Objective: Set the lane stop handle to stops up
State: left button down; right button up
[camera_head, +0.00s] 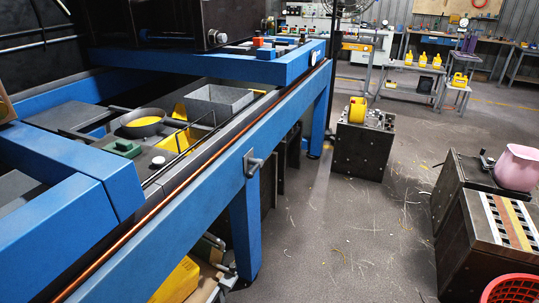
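A small grey lever on a plate (253,163) is fixed to the outer side of the long blue beam (190,215). It looks like a handle and may be the lane stop handle, but I see no label I can read. Its short grip sticks out toward the right of the beam. I cannot tell which setting it is in. The lane stops themselves cannot be made out. Neither of my grippers shows in the head view.
The blue machine frame fills the left, with a pan of yellow material (143,121) inside. A dark block with a yellow can (357,110) stands ahead. A pink pot (517,167) and red basket (511,290) are at right. Open floor (350,220) lies between.

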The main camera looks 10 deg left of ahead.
aim_at(258, 163)
jog(key=i+j+z, duration=0.2)
jog(key=i, duration=0.9)
jog(key=i+l, duration=0.05)
jog(key=l, duration=0.05)
